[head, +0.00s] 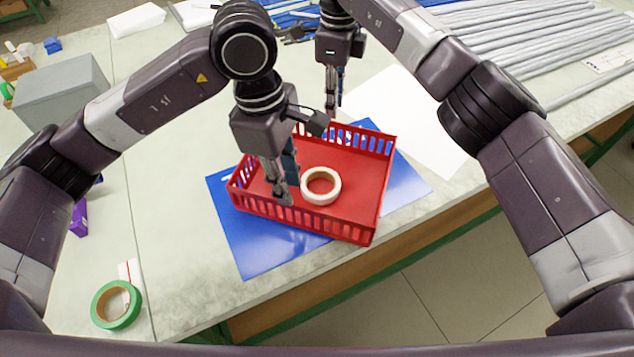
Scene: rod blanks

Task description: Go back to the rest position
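My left gripper (287,192) points down into the red crate (375,185), at its left part. Its fingertips are just left of a white tape roll (333,188) lying flat on the crate floor. I cannot tell whether they touch the roll or the crate, or whether they are open. My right gripper (334,108) points down at the crate's far side, near the far wall. Its fingers are seen close together, and their gap cannot be judged.
The crate sits on a blue sheet (245,245) near the table's front edge. A green tape roll (104,291) lies at the front left, a grey box (62,88) further back. White paper (432,135) lies right of the crate. Several grey rods (530,45) lie at the back right.

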